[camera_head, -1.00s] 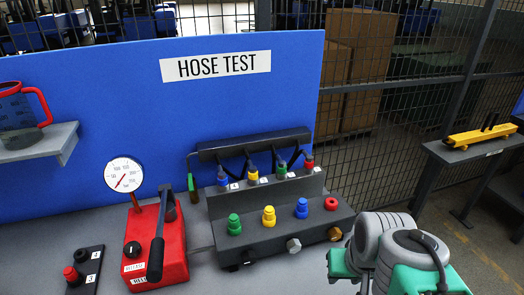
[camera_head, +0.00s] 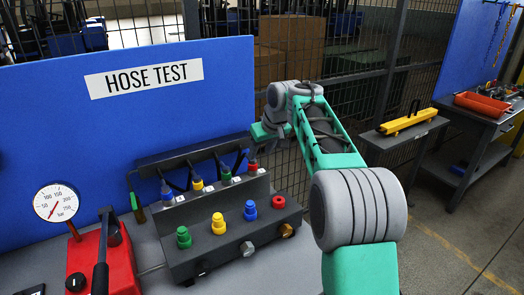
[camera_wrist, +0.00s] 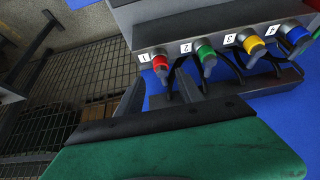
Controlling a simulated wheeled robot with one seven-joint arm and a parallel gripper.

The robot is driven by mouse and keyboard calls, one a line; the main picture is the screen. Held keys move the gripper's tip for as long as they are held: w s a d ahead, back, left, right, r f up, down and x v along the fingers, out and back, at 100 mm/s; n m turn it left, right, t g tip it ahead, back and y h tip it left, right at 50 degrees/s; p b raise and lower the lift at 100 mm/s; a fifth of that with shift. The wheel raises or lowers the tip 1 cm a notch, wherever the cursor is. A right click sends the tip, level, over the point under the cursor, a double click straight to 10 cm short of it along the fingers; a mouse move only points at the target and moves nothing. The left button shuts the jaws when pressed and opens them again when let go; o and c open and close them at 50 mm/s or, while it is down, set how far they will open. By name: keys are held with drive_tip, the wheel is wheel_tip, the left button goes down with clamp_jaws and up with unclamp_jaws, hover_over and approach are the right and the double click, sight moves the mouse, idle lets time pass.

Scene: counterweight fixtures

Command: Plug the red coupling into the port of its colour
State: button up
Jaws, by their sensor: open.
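The red coupling (camera_head: 253,165) stands at the right end of the row of couplings on the rear step of the dark fixture. In the wrist view the red coupling (camera_wrist: 160,63) is beside the label 1, just beyond my fingers. My gripper (camera_head: 259,140) is just above and behind it in the head view, its fingers partly hidden. In the wrist view my gripper (camera_wrist: 160,88) is open and empty, with the coupling ahead of the gap. The red port (camera_head: 278,202) is a red ring at the right end of the fixture's front row.
Green (camera_head: 226,176), yellow (camera_head: 197,184) and blue (camera_head: 166,193) couplings stand left of the red one, with dark hoses behind. Green (camera_head: 183,237), yellow (camera_head: 218,222) and blue (camera_head: 250,210) fittings fill the front row. A red gauge pump (camera_head: 103,258) stands left. A blue panel (camera_head: 130,135) rises behind.

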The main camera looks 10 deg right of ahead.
sight(255, 164)
drive_tip(key=b+x, duration=0.1)
drive_tip(key=x, duration=0.8)
drive_tip(key=shift+s+b, duration=0.1)
drive_tip(key=shift+b, duration=0.25)
clamp_jaws()
idle(0.4)
